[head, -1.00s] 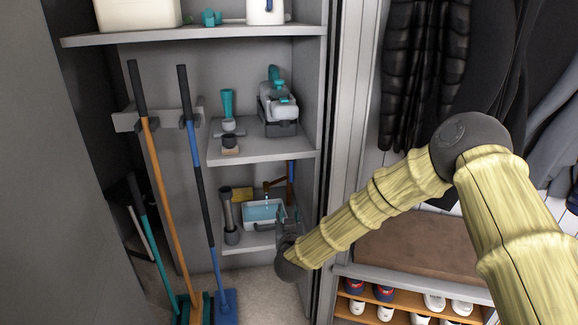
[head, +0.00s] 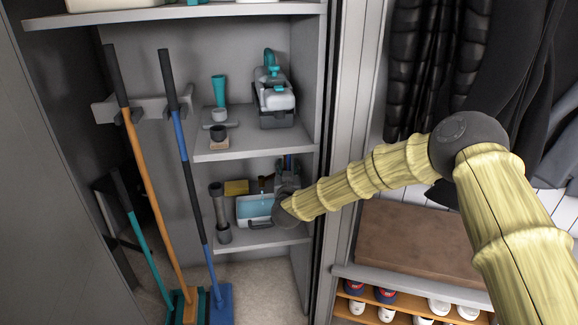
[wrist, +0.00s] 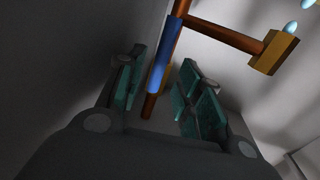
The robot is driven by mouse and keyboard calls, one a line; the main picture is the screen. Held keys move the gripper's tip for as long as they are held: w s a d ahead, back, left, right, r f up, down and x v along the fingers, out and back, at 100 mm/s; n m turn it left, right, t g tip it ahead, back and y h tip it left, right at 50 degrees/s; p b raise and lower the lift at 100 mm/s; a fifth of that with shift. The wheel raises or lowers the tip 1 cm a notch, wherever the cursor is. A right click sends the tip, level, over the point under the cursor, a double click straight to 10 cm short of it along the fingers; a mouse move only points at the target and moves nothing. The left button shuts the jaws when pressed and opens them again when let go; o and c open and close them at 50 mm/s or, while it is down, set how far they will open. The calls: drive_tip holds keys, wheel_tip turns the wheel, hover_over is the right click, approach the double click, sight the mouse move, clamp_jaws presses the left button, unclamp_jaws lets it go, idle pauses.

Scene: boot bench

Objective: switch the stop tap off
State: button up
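The tap shows in the wrist view as an upright copper pipe (wrist: 180,8) with a side branch ending in a brass outlet (wrist: 270,53). Pale blue drops (wrist: 292,27) show beside the outlet. A blue lever (wrist: 165,58) lies along the pipe. My gripper (wrist: 160,92) is open, its teal pads on either side of the lever's line. The lever's lower end shows in the gap between them; I cannot tell whether either pad touches it. In the head view, my gripper (head: 287,179) is inside the lower cupboard compartment and hides most of the tap.
A white tub (head: 243,222) of blue water stands on the lower shelf, beside a grey torch-like thing (head: 220,212). A yellow block (head: 236,187) is behind. The middle shelf (head: 255,148) is above my gripper, and the cupboard's right wall (head: 303,240) is close. Brooms hang left.

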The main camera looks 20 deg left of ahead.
sight(289, 163)
drive_tip(key=shift+x, duration=1.55)
drive_tip(key=shift+c, duration=0.4)
drive_tip(key=shift+d, duration=0.1)
clamp_jaws()
